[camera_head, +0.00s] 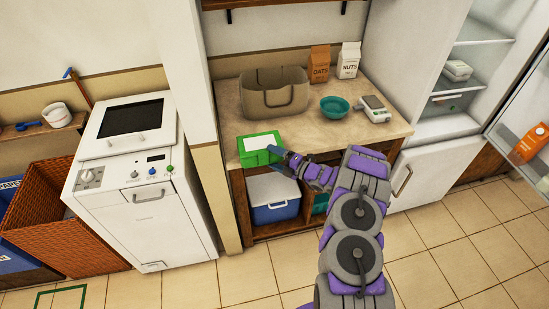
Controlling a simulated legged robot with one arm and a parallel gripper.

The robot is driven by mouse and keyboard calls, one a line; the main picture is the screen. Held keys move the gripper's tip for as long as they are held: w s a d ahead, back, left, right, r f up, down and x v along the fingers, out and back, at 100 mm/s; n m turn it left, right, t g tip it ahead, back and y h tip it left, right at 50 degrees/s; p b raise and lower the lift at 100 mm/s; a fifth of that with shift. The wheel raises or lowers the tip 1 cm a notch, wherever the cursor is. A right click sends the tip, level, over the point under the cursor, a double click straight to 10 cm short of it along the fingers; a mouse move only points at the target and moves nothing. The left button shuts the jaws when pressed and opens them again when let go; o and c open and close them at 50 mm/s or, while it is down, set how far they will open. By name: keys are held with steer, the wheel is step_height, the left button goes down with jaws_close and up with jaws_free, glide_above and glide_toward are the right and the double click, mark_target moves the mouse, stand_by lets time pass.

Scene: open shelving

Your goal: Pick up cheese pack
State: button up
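I cannot make out for certain which thing is the cheese pack. A small white pack (457,70) lies on a shelf of the open fridge at the right. A green box (262,157) with a white top or inside stands at the front left of the counter. My gripper (276,151) is at the right side of the green box, with its blue-grey fingertips at or over the box's edge. Whether it touches the box, and whether its fingers are open, is too small to tell. The white pack is far from my gripper.
The counter (228,110) holds a brown basket (272,100), oats (319,65) and nuts (348,61) bags, a teal bowl (334,107) and a scale (374,110). A blue cooler (273,199) sits below. The fridge door (520,110) stands open. The tiled floor in front is clear.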

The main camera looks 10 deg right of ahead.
steer(key=shift+o, duration=1.1)
